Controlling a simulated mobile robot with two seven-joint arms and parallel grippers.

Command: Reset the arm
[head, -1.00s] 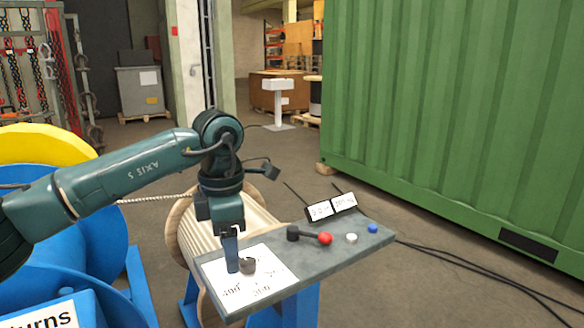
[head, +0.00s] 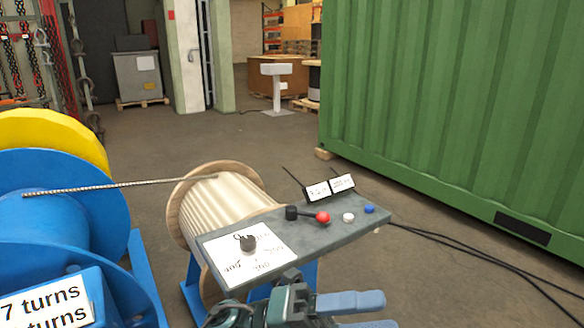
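My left gripper (head: 388,310) is at the bottom of the head view, in front of and below the control panel (head: 335,243). Its two blue fingers point right and stand apart with nothing between them. Its arm is mostly cut off by the bottom edge. The dark knob (head: 247,242) stands on the white marked sheet (head: 220,255) at the panel's left, clear of the gripper. My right gripper is not in view.
A green container (head: 450,110) bounds the right.

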